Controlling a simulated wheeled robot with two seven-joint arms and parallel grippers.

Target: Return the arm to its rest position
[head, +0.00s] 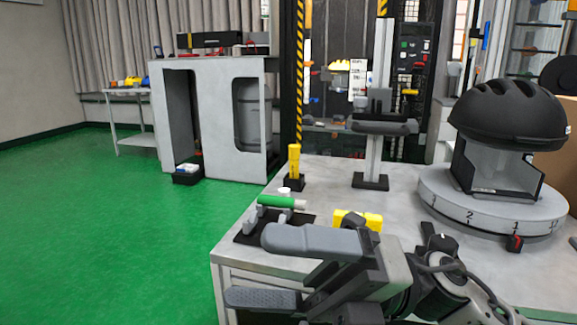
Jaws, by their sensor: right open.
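My right gripper (275,270) shows at the bottom centre, its arm coming in from the lower right. Its two grey fingers are spread wide apart and point left, with nothing visible between them. It is over the front left edge of the grey table (330,175). My left gripper is not in view. Part of the table and of a yellow block (371,221) is hidden behind the right gripper and arm.
A green and white cylinder (276,202) lies on a dark stand just behind the gripper. A yellow upright piece (294,160), a grey post stand (374,150) and a black helmet (510,115) over a numbered round base (470,207) stand on the table. Green floor (100,230) at left is clear.

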